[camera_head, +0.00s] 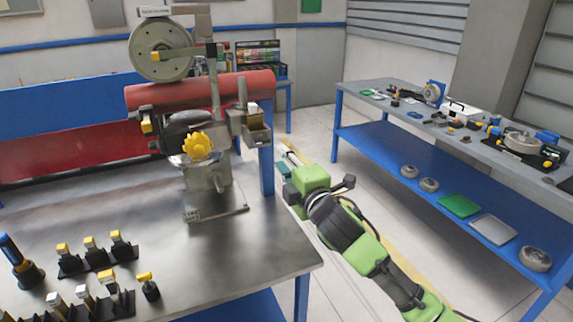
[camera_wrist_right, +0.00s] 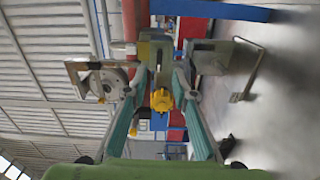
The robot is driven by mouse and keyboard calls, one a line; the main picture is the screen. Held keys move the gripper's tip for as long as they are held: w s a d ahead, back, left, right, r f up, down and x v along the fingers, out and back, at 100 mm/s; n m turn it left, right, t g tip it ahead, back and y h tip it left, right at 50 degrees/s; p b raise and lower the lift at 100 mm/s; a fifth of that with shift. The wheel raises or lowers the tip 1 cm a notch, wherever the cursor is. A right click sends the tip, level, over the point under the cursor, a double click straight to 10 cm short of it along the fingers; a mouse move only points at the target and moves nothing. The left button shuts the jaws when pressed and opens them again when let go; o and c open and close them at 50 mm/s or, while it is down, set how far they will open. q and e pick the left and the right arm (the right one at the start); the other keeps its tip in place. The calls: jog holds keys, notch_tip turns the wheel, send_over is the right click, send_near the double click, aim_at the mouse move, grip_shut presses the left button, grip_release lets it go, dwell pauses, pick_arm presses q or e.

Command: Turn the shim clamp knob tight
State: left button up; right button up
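The yellow lobed knob (camera_head: 197,145) sits on a grey clamp stand on the metal table, below a red cylinder (camera_head: 205,92). It also shows in the right wrist view (camera_wrist_right: 161,100), framed between my fingers but beyond them. My right gripper (camera_head: 286,160) is off the table's right edge, apart from the knob, pointing toward the fixture. In the right wrist view its two teal fingers (camera_wrist_right: 160,75) are spread wide with nothing between them. My left gripper is not in view.
The metal table (camera_head: 270,262) holds several yellow-topped black pieces (camera_head: 95,252) at front left. A large grey wheel (camera_head: 160,50) stands above the red cylinder. A blue-framed bench (camera_head: 400,150) with parts stands at right. Floor is free between table and bench.

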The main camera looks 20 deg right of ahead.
jog(key=shift+s, duration=1.1)
jog(key=shift+f, duration=0.15)
